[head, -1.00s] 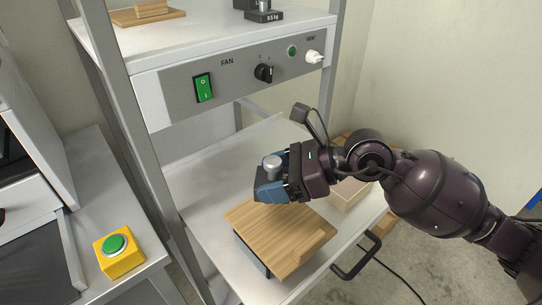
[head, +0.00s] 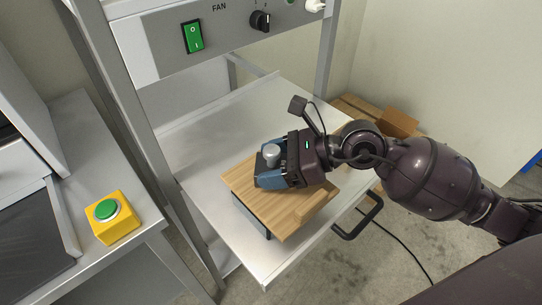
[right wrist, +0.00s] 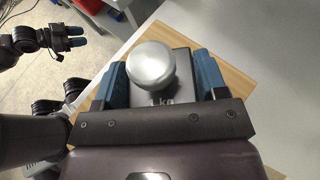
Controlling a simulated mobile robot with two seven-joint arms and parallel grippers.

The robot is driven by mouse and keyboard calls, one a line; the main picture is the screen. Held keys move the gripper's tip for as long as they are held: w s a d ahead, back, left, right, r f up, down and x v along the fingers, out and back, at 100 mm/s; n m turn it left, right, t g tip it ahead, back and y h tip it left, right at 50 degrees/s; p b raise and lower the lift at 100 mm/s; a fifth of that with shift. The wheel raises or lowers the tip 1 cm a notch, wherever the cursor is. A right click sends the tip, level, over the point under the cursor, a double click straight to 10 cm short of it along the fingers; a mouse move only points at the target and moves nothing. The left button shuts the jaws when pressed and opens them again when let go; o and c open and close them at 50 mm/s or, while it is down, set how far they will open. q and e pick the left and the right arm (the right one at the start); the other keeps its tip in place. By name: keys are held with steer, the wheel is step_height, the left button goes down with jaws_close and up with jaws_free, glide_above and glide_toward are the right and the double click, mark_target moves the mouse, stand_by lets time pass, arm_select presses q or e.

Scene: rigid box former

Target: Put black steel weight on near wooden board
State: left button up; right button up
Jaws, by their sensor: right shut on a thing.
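The black steel weight (head: 271,152) has a silver knob on a dark body; "kg" lettering shows on it in the right wrist view (right wrist: 152,68). My right gripper (head: 266,176) is shut on it, a blue finger at either side, and largely hides its body in the head view. The weight is upright over the left back part of the near wooden board (head: 258,205). I cannot tell whether it touches the board. The board has a raised strip at its right end. My left gripper (right wrist: 76,37) shows small in the right wrist view; its opening is unclear.
The board is on a light metal shelf (head: 205,140) with a black handle (head: 358,220) at its front right. A panel with a green FAN switch (head: 193,37) is above. A yellow box with a green button (head: 107,211) stands on the left counter. A cardboard box (head: 395,122) lies behind.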

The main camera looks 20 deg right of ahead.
arm_select(q)
steer(key=shift+s+f, duration=0.1)
steer(key=shift+s, duration=0.05)
arm_select(e)
steer(key=o, duration=1.3)
arm_select(q)
steer(key=shift+s, duration=0.15)
arm_select(e)
steer(key=o, duration=0.3)
arm_select(q)
steer(key=shift+f, duration=0.1)
arm_select(e)
steer(key=shift+s+d+r, duration=0.1)
steer(key=shift+d+r, duration=0.1)
steer(key=v, duration=1)
steer(key=shift+s+d+p, duration=0.15)
steer(key=shift+p, duration=0.25)
arm_select(q)
steer(key=shift+s+r, duration=0.15)
steer(key=shift+r, duration=0.2)
arm_select(e)
steer(key=shift+s+d+r, duration=0.25)
steer(key=shift+d, duration=0.25)
arm_select(q)
steer(key=shift+w+d+r, duration=0.1)
steer(key=shift+w+r, duration=0.05)
steer(key=shift+w, duration=0.05)
